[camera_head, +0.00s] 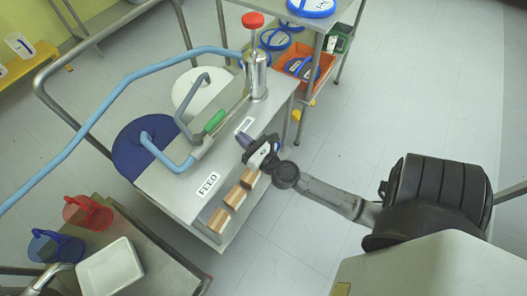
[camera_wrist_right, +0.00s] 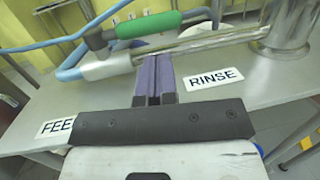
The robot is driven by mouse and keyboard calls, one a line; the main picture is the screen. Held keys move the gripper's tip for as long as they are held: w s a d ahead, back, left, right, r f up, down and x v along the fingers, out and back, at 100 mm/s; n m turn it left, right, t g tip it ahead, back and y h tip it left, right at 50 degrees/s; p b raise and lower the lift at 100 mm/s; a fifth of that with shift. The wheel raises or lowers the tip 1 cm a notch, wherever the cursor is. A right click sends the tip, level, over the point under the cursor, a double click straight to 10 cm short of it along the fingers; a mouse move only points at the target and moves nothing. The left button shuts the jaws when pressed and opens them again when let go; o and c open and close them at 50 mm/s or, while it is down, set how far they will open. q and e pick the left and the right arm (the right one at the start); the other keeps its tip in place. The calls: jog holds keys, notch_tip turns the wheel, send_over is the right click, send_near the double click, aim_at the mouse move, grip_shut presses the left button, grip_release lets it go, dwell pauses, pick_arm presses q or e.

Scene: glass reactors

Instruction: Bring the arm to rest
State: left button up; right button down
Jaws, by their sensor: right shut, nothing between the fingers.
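My right arm reaches in from the right in the head view. Its gripper (camera_head: 245,140) hangs over the front edge of the steel table (camera_head: 170,190), between the FEED label (camera_head: 208,185) and the RINSE label (camera_head: 245,125). In the right wrist view the purple fingers (camera_wrist_right: 153,75) are together with nothing between them. They point toward the pipe with the green handle (camera_wrist_right: 148,25), which lies beyond them. I cannot tell the exact gap to it. My left gripper does not show.
A steel cylinder with a red knob (camera_head: 253,22) stands at the table's far end. Blue hoses cross the left side. Wooden blocks (camera_head: 235,197) sit on a lower shelf. Red (camera_head: 90,212) and blue (camera_head: 58,248) jugs stand on a cart at lower left. Floor right of the table is open.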

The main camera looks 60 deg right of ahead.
jog(key=d+b+v, duration=0.1)
jog(key=b+v, duration=0.1)
jog(key=v, duration=0.5)
jog(key=shift+s, duration=0.35)
jog(key=shift+a, duration=0.15)
